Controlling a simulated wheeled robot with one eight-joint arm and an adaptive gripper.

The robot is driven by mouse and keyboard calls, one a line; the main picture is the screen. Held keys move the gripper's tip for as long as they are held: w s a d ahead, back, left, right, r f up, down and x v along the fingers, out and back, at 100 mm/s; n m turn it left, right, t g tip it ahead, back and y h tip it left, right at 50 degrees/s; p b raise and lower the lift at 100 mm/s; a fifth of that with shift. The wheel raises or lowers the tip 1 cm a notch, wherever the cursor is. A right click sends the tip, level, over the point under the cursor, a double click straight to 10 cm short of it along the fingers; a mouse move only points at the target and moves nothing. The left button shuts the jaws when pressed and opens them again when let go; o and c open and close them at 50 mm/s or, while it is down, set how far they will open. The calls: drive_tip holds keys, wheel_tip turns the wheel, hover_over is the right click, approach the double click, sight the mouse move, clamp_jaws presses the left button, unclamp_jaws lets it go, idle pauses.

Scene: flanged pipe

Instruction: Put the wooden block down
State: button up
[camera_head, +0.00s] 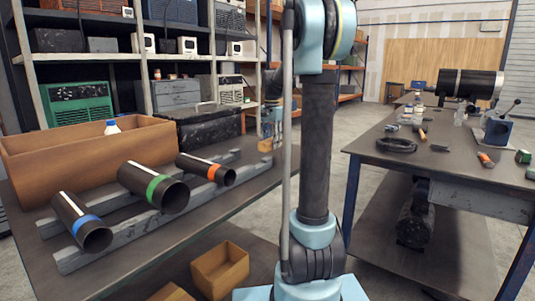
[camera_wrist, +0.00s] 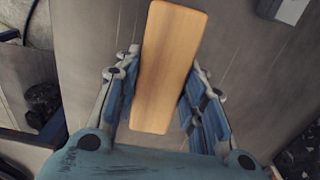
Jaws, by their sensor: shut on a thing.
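The wooden block (camera_wrist: 168,68) is a light tan oblong with rounded corners. In the wrist view it lies between the blue finger pads of my gripper (camera_wrist: 160,100), which is shut on it. Its long side runs from top to bottom, slightly tilted. In the head view the block (camera_head: 265,146) shows small below my gripper (camera_head: 273,118), left of my arm column, at the far right end of the left workbench (camera_head: 222,190). I cannot tell whether it touches the benchtop. My arm hides part of this area.
On the left bench, pipes with blue (camera_head: 82,222), green (camera_head: 152,187) and orange (camera_head: 206,169) bands lie across grey rails (camera_head: 110,243). A wooden crate (camera_head: 75,160) and black case (camera_head: 208,126) stand behind. The right bench (camera_head: 450,160) holds tools and a large black cylinder (camera_head: 470,84).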

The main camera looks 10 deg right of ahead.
sight(271, 139)
drive_tip(key=shift+f, duration=2.3)
drive_tip(key=o, duration=1.1)
wheel_tip(271, 139, up, 12)
drive_tip(key=shift+r, duration=0.1)
